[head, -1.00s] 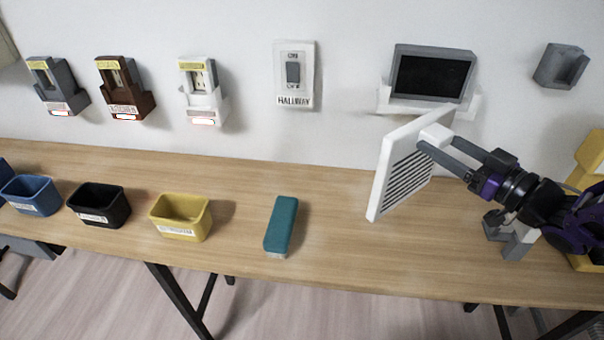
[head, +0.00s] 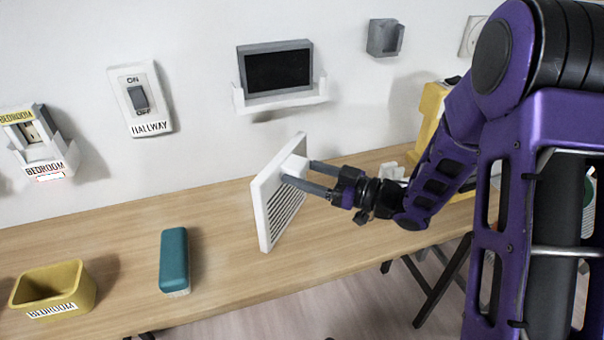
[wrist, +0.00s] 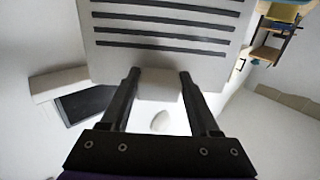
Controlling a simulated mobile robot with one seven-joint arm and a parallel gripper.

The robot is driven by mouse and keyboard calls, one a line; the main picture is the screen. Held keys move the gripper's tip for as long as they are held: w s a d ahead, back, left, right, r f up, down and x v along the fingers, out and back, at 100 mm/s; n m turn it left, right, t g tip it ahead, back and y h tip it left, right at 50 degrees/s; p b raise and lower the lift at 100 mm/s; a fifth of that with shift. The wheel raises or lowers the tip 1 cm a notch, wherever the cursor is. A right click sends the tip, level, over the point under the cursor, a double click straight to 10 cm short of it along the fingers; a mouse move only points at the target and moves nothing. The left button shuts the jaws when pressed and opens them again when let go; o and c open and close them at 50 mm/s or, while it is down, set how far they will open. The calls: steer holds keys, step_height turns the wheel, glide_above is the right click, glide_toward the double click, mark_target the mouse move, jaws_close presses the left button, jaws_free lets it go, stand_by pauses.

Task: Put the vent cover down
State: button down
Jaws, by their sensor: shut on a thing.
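The white vent cover (head: 268,205), a square panel with dark slats, stands tilted near upright over the right part of the wooden table (head: 120,225). My gripper (head: 300,178) is shut on the block-shaped handle on the cover's slatted side. The cover's lower edge is close to the tabletop; I cannot tell whether it touches. In the wrist view the slatted face (wrist: 165,35) fills the top, and the two fingers (wrist: 158,85) sit on either side of the handle.
A teal block (head: 174,258) and a yellow bin labelled BEDROOM (head: 55,290) stand on the table to the left. On the wall are a HALLWAY switch (head: 139,98), a dark screen in a white holder (head: 278,72) and a grey holder (head: 385,37). Table between block and cover is clear.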

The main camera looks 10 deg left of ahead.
steer(key=shift+r, duration=0.1)
steer(key=shift+c, duration=0.6)
jaws_free()
steer(key=shift+f, duration=0.2)
steer(key=shift+r, duration=0.25)
steer(key=v, duration=1.2)
steer(key=shift+f, duration=0.1)
